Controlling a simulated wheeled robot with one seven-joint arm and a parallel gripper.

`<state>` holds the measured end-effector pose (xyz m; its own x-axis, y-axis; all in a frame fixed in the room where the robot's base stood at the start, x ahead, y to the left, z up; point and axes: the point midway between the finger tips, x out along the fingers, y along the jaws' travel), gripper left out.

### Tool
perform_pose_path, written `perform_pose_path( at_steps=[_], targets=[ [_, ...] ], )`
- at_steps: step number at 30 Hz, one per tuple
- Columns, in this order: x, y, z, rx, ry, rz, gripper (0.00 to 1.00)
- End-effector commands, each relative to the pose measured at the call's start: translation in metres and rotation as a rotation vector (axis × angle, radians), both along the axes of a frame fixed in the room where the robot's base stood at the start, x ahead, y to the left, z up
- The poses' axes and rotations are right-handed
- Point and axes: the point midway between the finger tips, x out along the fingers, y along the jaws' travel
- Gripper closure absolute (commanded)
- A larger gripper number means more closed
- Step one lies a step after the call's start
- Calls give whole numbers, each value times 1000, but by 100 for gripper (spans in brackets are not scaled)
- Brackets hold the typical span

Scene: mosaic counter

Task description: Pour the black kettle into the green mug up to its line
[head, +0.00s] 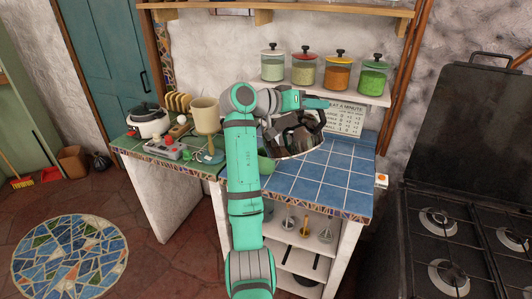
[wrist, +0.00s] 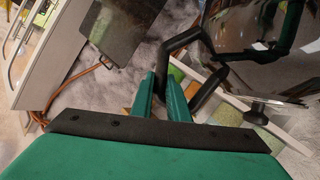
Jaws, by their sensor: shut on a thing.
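The black kettle (head: 291,134) is dark and glossy, and in the head view it hangs above the blue-tiled counter, just right of my arm. In the wrist view the kettle's shiny body (wrist: 265,65) fills the upper right. My gripper (head: 318,103) is shut on the kettle's black handle; in the wrist view the handle passes between the green fingertips (wrist: 161,85). A green rounded thing (head: 266,164), likely the green mug, shows beside my arm, low and left of the kettle. It is mostly hidden, so its line and contents cannot be seen.
A beige lamp (head: 205,116), a white cooker (head: 147,122) and a toaster-like rack stand on the left counter. Several lidded jars (head: 305,68) line a shelf behind the kettle. The blue tiles (head: 325,175) at right are clear. A black stove (head: 450,240) is far right.

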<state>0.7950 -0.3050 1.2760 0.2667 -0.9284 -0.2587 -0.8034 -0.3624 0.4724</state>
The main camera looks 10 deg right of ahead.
Motion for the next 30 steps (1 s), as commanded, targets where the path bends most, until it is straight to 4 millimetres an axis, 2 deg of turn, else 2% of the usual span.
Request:
perform_pose_path(
  at_steps=[30],
  targets=[
    [-31,-23,2,-3,-6,1,100]
  ],
)
